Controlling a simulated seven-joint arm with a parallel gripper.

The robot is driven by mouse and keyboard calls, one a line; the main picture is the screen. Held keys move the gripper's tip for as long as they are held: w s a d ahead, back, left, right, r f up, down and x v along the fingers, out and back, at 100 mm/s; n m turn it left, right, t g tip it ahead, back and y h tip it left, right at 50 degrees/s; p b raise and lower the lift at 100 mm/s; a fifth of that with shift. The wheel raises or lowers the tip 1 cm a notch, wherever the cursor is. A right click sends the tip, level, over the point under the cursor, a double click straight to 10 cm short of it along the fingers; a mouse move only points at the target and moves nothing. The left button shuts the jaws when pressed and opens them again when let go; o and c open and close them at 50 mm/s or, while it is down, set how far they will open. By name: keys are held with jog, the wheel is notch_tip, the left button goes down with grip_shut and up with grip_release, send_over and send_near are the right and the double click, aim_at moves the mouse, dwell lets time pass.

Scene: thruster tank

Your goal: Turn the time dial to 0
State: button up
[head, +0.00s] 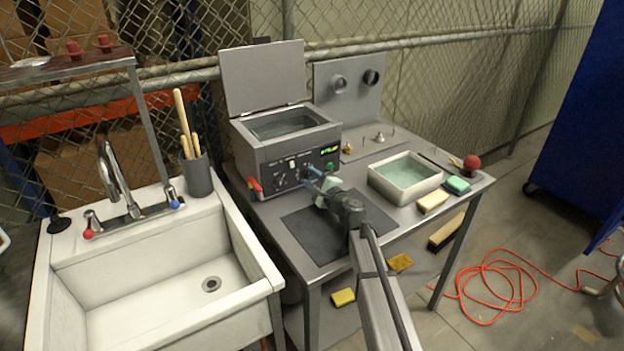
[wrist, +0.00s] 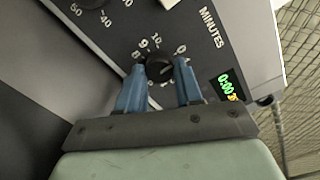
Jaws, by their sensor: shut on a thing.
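The time dial (wrist: 160,68) is a small black knob on the dark control panel, in the upper middle of the wrist view. White numbers ring it, with 0 at its upper right, and the word MINUTES stands nearby. Its pointer mark is not clear to me. The blue fingers of my gripper (wrist: 159,72) are shut on the dial, one on each side. A green display beside it appears to read 0:00. In the head view my gripper (head: 312,179) reaches the front panel of the grey tank machine (head: 262,152) and hides the dial.
Another dial (wrist: 92,2) is at the wrist view's top edge. The machine's lid (head: 262,78) stands open. A white basin (head: 402,190) of liquid, sponges and a green block (head: 457,185) are to the right on the table. A dark mat (head: 310,240) lies beneath my arm; a sink (head: 150,270) is left.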

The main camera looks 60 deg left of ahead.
jog(key=o, duration=1)
jog(key=shift+o, duration=0.2)
jog(key=d, duration=1.4)
jog(key=shift+w, duration=0.25)
